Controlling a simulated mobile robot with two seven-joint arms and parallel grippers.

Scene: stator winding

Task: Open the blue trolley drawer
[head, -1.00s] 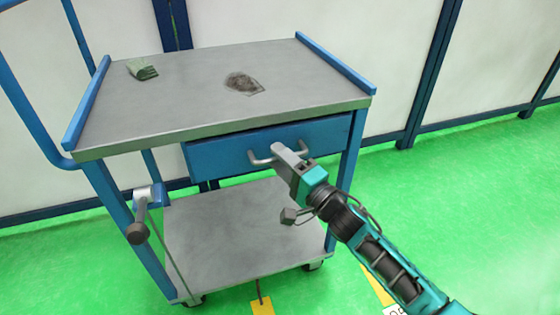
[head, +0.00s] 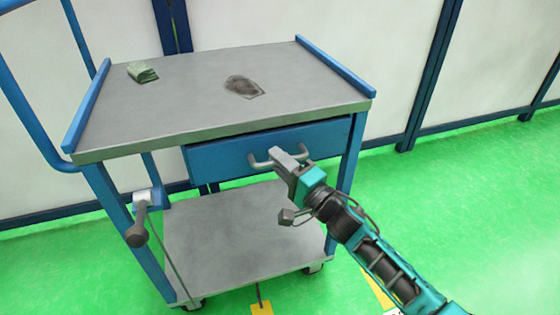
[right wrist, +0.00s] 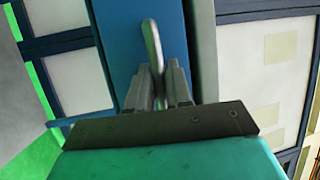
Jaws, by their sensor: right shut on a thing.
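The blue trolley drawer (head: 230,154) sits under the grey top of the trolley (head: 190,100). It looks shut or only barely out; I cannot tell which. Its grey bar handle (head: 257,160) is on the middle of the front and also shows in the right wrist view (right wrist: 151,40). My right gripper (head: 280,155) is shut on the handle, with its fingers (right wrist: 160,82) on both sides of the bar. The part of the handle between the fingers is hidden. My left gripper is not in view.
A lever with a dark knob (head: 138,232) sticks out at the left leg. The lower shelf (head: 220,245) is bare. Green floor (head: 450,200) is clear at the right.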

